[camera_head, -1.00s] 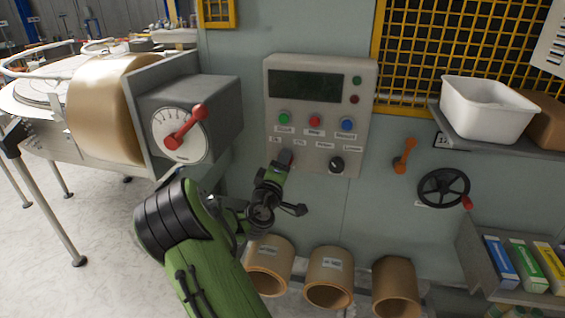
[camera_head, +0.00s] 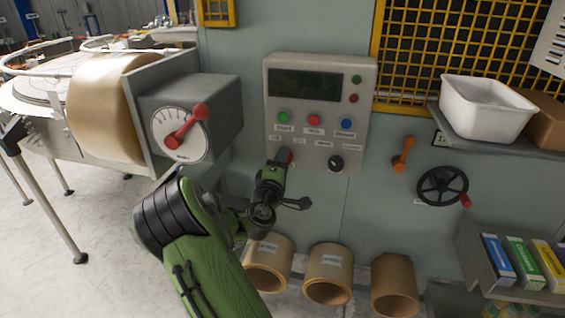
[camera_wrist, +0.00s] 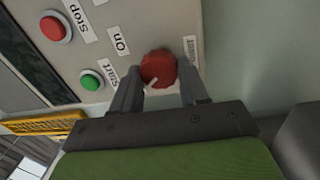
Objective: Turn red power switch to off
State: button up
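The red power switch (camera_wrist: 158,69) is a round red knob with a pale pointer mark, low on the grey control panel (camera_head: 320,63). In the wrist view a label reading "On" lies beside it, and another label sits partly behind a finger. My gripper (camera_wrist: 158,92) has its two dark fingers apart, one on each side of the knob. The left finger is close to the knob's edge; I cannot tell whether either finger touches it.
Green, red and blue buttons (camera_head: 346,124) sit above the switch, and a black knob (camera_head: 336,163) is to its right. A grey box with a red lever (camera_head: 186,126) stands out at left. Cardboard-coloured rolls (camera_head: 328,275) lie below. A handwheel (camera_head: 442,187) is at right.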

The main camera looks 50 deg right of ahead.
jog(key=o, duration=0.5)
jog(key=shift+c, duration=0.2)
jog(key=b+v, duration=1)
jog(key=v, duration=0.6)
jog(key=shift+w, duration=0.1)
